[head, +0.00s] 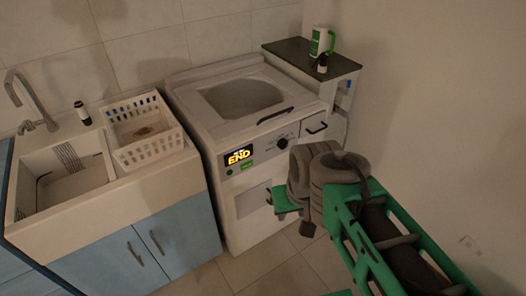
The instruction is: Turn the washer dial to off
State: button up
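The washer (205,112) is a white top-loading machine against the tiled wall. Its front panel has a lit display (239,155) reading "END", with a green button beneath it. The dark round washer dial (282,143) is on the panel to the right of the display. Which position it points to is too small to tell. My arm reaches in from the lower right. My gripper (271,198) is in front of the washer, below the dial and apart from it in the picture.
To the left is a sink (68,178) with a faucet, on blue cabinets (175,232). A white basket (147,130) and a dark-capped bottle (82,113) stand beside it. A dark-topped side shelf (285,49) at right holds a green-and-white container (320,42). Tiled floor (262,272) is clear in front.

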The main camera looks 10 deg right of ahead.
aim_at(283, 144)
jog(key=u, duration=3.3)
jog(key=k, duration=0.55)
jog(key=z, duration=2)
